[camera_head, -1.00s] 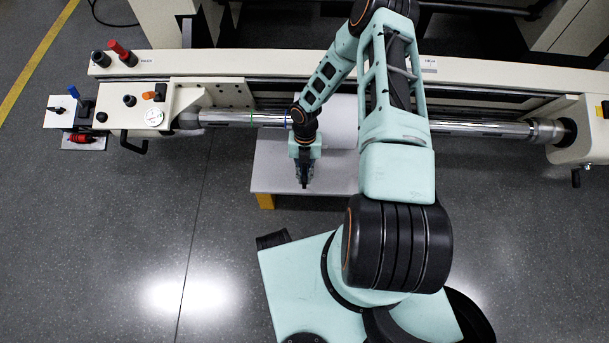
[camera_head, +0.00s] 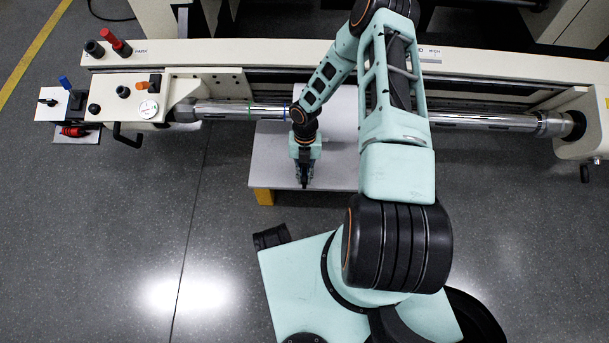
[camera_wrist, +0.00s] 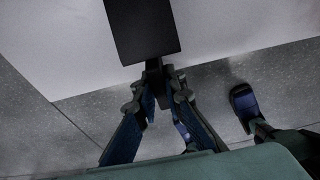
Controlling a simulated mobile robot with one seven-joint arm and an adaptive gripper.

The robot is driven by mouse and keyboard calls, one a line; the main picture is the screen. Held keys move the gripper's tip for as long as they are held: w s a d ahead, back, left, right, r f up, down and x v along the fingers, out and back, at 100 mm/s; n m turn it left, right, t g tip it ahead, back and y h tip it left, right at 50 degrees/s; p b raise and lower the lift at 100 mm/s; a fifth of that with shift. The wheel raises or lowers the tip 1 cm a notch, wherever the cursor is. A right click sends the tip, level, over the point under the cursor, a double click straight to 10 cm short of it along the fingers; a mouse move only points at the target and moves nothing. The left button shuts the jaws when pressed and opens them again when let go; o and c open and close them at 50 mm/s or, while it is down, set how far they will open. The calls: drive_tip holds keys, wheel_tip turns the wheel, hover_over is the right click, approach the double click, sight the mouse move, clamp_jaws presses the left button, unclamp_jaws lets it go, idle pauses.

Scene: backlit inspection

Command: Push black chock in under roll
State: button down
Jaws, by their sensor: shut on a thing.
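The black chock (camera_wrist: 142,30) is a dark block at the top of the wrist view, over the pale surface. My gripper (camera_wrist: 155,72) is shut on its near end or stem. In the head view my gripper (camera_head: 304,180) points down over the front part of the pale table (camera_head: 270,170); the chock cannot be made out there. The white roll (camera_head: 338,108) sits on the metal shaft behind my gripper, and my arm hides its right part. I cannot tell the gap between chock and roll.
The shaft (camera_head: 480,120) runs across the machine. A control block with knobs (camera_head: 130,95) stands at the left and a bearing housing (camera_head: 580,125) at the right. The table has a yellow foot (camera_head: 264,197). The grey floor at the left is clear.

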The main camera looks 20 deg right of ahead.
drive_tip(key=shift+w+d+b, duration=0.15)
drive_tip(key=shift+w+b, duration=0.2)
drive_tip(key=shift+w, duration=0.2)
drive_tip(key=shift+w+d+b, duration=0.15)
drive_tip(key=shift+w+b, duration=0.2)
drive_tip(key=shift+w, duration=0.15)
drive_tip(key=c, duration=1.9)
unclamp_jaws()
drive_tip(key=shift+c, duration=0.2)
drive_tip(key=v, duration=1.2)
drive_tip(key=shift+d, duration=0.1)
